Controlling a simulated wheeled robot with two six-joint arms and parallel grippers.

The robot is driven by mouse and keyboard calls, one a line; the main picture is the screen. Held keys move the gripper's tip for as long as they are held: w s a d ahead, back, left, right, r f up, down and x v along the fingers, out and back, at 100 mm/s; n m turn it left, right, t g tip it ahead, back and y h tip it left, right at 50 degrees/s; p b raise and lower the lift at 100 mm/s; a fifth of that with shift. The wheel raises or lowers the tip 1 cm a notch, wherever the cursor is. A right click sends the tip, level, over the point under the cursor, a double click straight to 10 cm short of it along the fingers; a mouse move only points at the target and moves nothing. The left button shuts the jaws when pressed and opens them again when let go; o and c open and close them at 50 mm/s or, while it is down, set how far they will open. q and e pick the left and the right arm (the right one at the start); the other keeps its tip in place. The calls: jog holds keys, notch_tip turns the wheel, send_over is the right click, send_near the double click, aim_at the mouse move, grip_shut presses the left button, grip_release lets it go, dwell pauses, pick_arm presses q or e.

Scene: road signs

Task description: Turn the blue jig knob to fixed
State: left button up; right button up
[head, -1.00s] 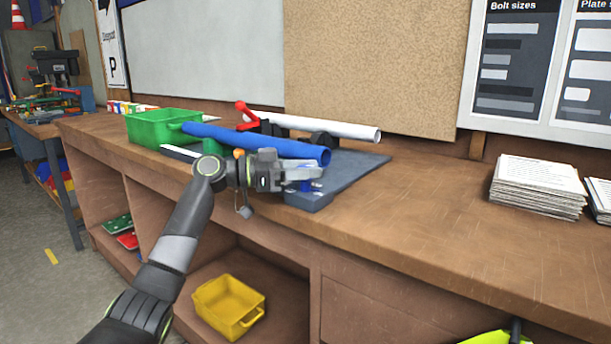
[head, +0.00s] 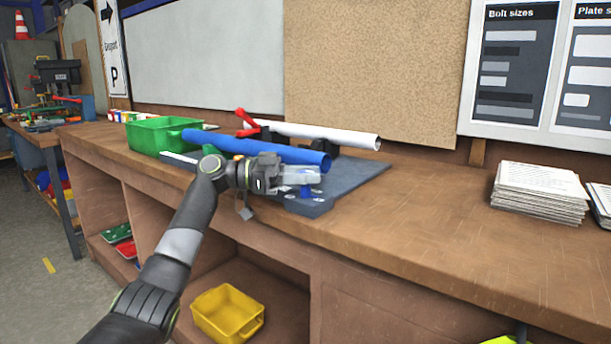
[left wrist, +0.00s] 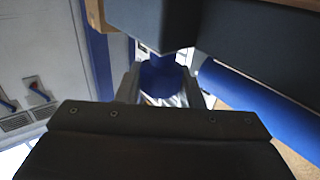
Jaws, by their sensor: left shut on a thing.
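The blue jig knob (head: 305,192) sits at the front edge of the dark grey jig plate (head: 355,172) on the workbench. My left gripper (head: 303,178) is at the knob, its fingers shut on it. In the left wrist view the round blue knob (left wrist: 160,78) shows between the two fingers, partly hidden by a dark block above it. A blue tube (head: 255,147) lies on the jig behind my gripper, and it also shows in the left wrist view (left wrist: 250,100). I cannot read any knob markings. My right gripper is not in view.
A green bin (head: 150,136) stands at the left on the bench. A white tube (head: 330,132) and a red clamp handle (head: 246,122) are behind the blue tube. Paper stacks (head: 538,190) lie at the right. The front right bench top is clear.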

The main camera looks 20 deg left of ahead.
pick_arm(q)
jog(key=shift+f, duration=0.15)
jog(key=o, duration=0.9)
jog(key=shift+o, duration=0.2)
jog(key=v, duration=1.7)
jog(key=shift+a+b, duration=0.2)
jog(key=shift+b, duration=0.2)
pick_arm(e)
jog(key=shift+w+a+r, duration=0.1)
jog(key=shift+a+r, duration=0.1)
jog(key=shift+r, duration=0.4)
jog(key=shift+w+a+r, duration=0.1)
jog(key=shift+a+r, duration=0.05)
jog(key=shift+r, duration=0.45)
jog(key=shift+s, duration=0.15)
